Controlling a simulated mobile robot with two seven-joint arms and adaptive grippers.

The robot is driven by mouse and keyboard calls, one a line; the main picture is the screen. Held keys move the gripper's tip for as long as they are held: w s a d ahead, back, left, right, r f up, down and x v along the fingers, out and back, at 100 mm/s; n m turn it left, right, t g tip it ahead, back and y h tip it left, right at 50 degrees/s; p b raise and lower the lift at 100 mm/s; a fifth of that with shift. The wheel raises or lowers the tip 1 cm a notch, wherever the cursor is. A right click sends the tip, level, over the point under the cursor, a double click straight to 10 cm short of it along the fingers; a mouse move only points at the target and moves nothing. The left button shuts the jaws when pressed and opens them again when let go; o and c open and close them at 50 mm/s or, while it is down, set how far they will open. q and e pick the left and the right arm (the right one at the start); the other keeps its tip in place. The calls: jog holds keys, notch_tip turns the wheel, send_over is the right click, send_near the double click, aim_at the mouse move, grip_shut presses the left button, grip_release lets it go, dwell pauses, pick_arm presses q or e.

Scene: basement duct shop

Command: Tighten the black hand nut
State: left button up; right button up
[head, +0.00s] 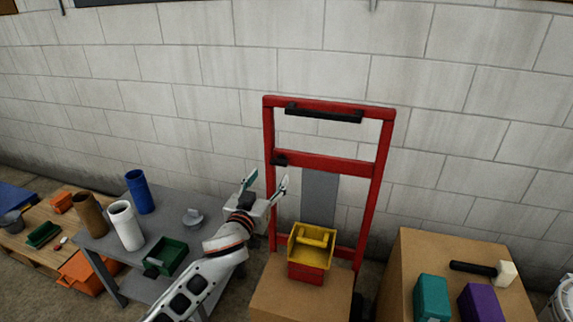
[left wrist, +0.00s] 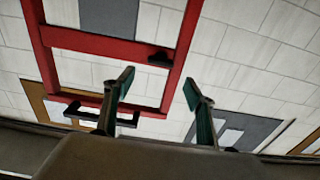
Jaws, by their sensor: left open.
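The black hand nut (head: 279,160) sits at the left end of the middle crossbar of a red upright frame (head: 379,180). It also shows in the left wrist view (left wrist: 160,58) on the red bar, beyond the fingertips and apart from them. My left gripper (head: 266,181) is open and empty, a little below the nut in the head view, its two green-padded fingers spread. In the left wrist view the left gripper (left wrist: 158,84) has clear space between its fingers. My right gripper is not in view.
A cardboard box (head: 300,305) by the frame holds a red and yellow bin (head: 310,258). A grey table (head: 100,246) at left carries cylinders and a green bin (head: 166,257). Another cardboard box (head: 410,252) at right holds teal and purple blocks and a mallet. A block wall stands behind.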

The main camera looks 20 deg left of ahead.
aim_at(278, 164)
pick_arm(q)
jog(key=w, duration=0.7)
jog(key=shift+w+d, duration=0.1)
jog(key=shift+w, duration=0.2)
jog(key=c, duration=1.1)
